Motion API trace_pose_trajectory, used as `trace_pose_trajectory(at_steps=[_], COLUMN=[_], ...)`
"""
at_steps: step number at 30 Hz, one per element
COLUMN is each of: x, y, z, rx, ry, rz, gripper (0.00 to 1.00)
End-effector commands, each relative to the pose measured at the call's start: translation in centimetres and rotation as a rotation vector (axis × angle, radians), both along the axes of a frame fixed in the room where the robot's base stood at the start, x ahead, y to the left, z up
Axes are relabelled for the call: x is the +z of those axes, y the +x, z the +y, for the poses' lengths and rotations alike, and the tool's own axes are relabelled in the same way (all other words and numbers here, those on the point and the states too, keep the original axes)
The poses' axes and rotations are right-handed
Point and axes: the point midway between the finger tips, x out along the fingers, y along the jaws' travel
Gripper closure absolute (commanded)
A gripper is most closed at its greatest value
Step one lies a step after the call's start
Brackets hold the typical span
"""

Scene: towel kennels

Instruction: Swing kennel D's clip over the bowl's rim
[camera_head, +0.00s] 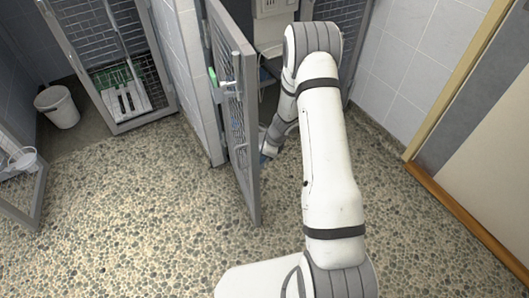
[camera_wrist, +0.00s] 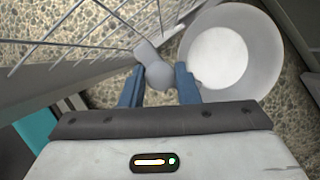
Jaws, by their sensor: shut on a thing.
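In the wrist view my gripper (camera_wrist: 160,78) has its two blue fingers on either side of a grey rounded clip (camera_wrist: 150,54) and is shut on it. The clip sits beside the wire mesh (camera_wrist: 75,45) of a kennel door. A round pale bowl (camera_wrist: 269,48) lies just right of the clip. The clip's head is close to the bowl's left rim; I cannot tell whether it touches or overlaps the rim. In the head view my arm reaches down behind the open kennel door (camera_head: 236,120), and the door hides most of the gripper area. No kennel letter is readable.
A white bucket (camera_head: 58,107) stands by the left wall. The pebbled floor (camera_head: 140,210) in front is clear. A wooden door frame (camera_head: 465,215) borders the right.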

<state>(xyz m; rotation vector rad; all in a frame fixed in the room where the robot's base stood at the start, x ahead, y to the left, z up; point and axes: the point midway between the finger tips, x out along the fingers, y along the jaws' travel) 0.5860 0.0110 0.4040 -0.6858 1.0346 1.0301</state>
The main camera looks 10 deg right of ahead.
Motion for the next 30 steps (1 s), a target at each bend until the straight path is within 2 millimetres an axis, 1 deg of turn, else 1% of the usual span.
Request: trace_pose_trajectory(at_steps=[1, 15, 21, 30], x=[0.51, 0.32, 0.26, 0.26], y=[0.48, 0.72, 0.78, 0.90], z=[-0.03, 0.00, 0.04, 0.07], rx=[0.034, 0.387, 0.477, 0.526], ry=[-0.001, -0.004, -0.003, -0.006], rz=[-0.009, -0.011, -0.011, -0.014], gripper=[0.94, 0.94, 0.94, 0.94])
